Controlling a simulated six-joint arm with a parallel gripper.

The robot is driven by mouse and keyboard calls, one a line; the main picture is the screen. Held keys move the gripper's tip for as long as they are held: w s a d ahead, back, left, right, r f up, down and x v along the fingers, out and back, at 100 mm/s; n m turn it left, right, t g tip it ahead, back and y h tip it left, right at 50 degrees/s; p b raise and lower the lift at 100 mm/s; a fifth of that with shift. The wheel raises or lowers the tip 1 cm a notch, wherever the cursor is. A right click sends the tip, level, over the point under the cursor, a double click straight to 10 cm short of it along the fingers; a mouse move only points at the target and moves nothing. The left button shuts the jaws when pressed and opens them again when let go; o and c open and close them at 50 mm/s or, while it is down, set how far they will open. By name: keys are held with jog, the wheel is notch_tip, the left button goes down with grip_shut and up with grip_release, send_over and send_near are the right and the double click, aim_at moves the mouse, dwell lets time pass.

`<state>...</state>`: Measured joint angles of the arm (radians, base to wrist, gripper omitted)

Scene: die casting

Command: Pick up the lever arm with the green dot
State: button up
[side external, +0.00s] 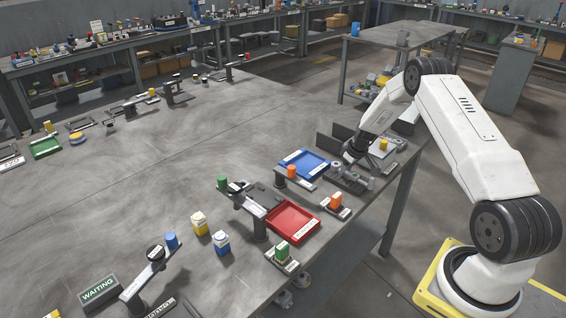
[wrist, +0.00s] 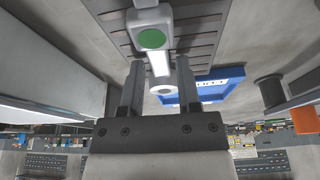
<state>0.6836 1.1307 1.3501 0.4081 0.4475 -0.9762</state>
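The lever arm with the green dot (wrist: 152,38) is at the top of the wrist view. It has a pale block end bearing the round green dot, a light rod and a ring end (wrist: 163,90). It lies on a dark grey slatted surface. My gripper (wrist: 160,64) is open, with one finger on each side of the rod in the picture; I see no contact. In the side view my gripper (side external: 354,154) is low over grey parts (side external: 347,173) at the table's right edge. The green dot cannot be made out there.
A blue tray (side external: 304,164) is left of my gripper and also shows in the wrist view (wrist: 222,75). A red tray (side external: 291,221) lies nearer. Small stands with orange (side external: 336,199) and green (side external: 282,249) blocks are close by. The table's left middle is mostly clear.

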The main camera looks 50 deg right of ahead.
grip_shut()
dwell(1.1)
